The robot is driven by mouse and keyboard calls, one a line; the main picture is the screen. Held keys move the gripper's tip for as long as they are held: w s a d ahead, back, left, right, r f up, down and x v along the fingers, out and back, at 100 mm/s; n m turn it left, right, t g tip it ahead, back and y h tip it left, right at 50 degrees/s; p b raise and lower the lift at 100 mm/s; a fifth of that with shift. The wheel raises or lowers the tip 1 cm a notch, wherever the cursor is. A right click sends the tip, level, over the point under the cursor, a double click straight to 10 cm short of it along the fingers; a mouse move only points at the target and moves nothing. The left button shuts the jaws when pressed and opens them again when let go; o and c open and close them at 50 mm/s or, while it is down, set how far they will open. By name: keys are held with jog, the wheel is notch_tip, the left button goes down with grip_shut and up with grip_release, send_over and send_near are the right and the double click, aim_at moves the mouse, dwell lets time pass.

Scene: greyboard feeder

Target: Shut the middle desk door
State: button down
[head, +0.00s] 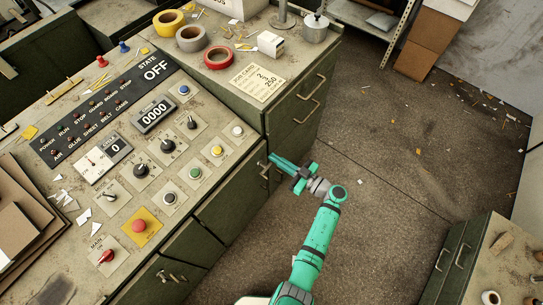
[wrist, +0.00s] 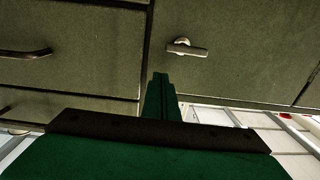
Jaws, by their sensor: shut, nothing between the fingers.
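The green desk has a row of doors along its front under the control panel. The middle desk door (head: 190,246) lies between a left door with a handle (head: 165,276) and a right door (head: 231,203). I cannot tell how far the middle door stands open. My gripper (head: 273,158) is shut and empty, at the right end of the desk front by the drawer cabinet, away from the middle door. In the wrist view my gripper's closed fingers (wrist: 160,82) point at a green front below a lever handle (wrist: 187,48).
A drawer cabinet (head: 290,118) with bar handles stands right of the desk, with tape rolls on top. A drawer handle (wrist: 25,52) shows at left in the wrist view. Open floor (head: 375,170) lies to the right. Another cabinet (head: 465,255) stands at the lower right.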

jog(key=v, duration=1.1)
jog(key=shift+s+a, duration=0.25)
jog(key=shift+a, duration=0.1)
jog(key=s+a+r+m+t+h, duration=0.4)
jog(key=s+a+r+t, duration=0.3)
jog(key=a+r+t, duration=0.4)
jog(key=s+d+r+m+g+h, duration=0.1)
jog(key=s+m+g+h, duration=0.1)
jog(key=s, duration=0.6)
jog(key=s+d+r+m+g+h, duration=0.1)
jog(key=s+r+m+g+h, duration=0.1)
jog(key=s+h, duration=0.3)
jog(key=s+r+m+g+h, duration=0.1)
jog(key=s+m+h, duration=0.2)
jog(key=s, duration=0.8)
jog(key=shift+d+r+g+h, duration=0.35)
jog(key=shift+d+g+h, duration=0.05)
jog(key=shift+h, duration=0.1)
jog(key=shift+s, duration=0.1)
